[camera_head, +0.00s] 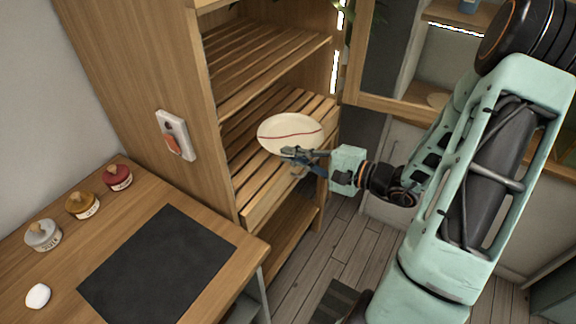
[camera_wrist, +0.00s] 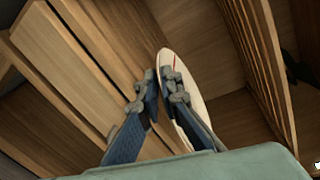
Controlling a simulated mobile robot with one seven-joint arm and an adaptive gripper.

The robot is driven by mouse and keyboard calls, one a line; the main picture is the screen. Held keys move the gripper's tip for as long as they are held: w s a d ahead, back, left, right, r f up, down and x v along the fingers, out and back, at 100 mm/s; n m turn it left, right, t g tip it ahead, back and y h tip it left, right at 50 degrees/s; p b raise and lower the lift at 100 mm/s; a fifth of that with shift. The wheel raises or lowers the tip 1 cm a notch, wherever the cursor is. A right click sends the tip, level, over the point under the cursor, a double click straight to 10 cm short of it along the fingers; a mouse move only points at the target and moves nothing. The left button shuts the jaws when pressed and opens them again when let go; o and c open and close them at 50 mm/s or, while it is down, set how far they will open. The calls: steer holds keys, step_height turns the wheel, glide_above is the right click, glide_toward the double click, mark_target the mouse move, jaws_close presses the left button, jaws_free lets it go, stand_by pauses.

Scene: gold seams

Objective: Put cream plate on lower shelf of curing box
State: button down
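The cream plate (camera_head: 290,130), with a dark red seam line across it, is held in front of and partly over the lower slatted shelf (camera_head: 262,197) of the wooden curing box (camera_head: 150,60). My gripper (camera_head: 300,155) is shut on the plate's near rim. In the wrist view the gripper's fingers (camera_wrist: 160,88) sit either side of the rim, and the plate (camera_wrist: 192,95) shows its face at the right. I cannot tell whether the plate touches the slats. The upper slatted shelf (camera_head: 262,62) is empty where visible.
A wooden worktop (camera_head: 190,205) with a dark mat (camera_head: 158,265) stands at the left. Grey, ochre and red-lidded jars (camera_head: 42,235) and a white lump (camera_head: 38,296) are on it. A white device (camera_head: 176,135) is on the box's side. An open framed door (camera_head: 390,100) stands right of the box.

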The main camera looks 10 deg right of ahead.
steer(key=shift+w+a+f, duration=0.1)
steer(key=shift+w+f, duration=0.2)
steer(key=shift+f, duration=0.55)
steer(key=shift+w+a+f, duration=0.1)
steer(key=shift+w+f, duration=0.2)
steer(key=shift+f, duration=0.55)
steer(key=shift+w+a+f, duration=0.1)
steer(key=shift+w+f, duration=0.2)
steer(key=shift+f, duration=0.55)
steer(key=shift+f+b, duration=0.1)
steer(key=shift+b, duration=0.2)
steer(key=shift+f, duration=0.15)
steer(key=c, duration=2.2)
jaws_free()
steer(key=shift+o, duration=0.2)
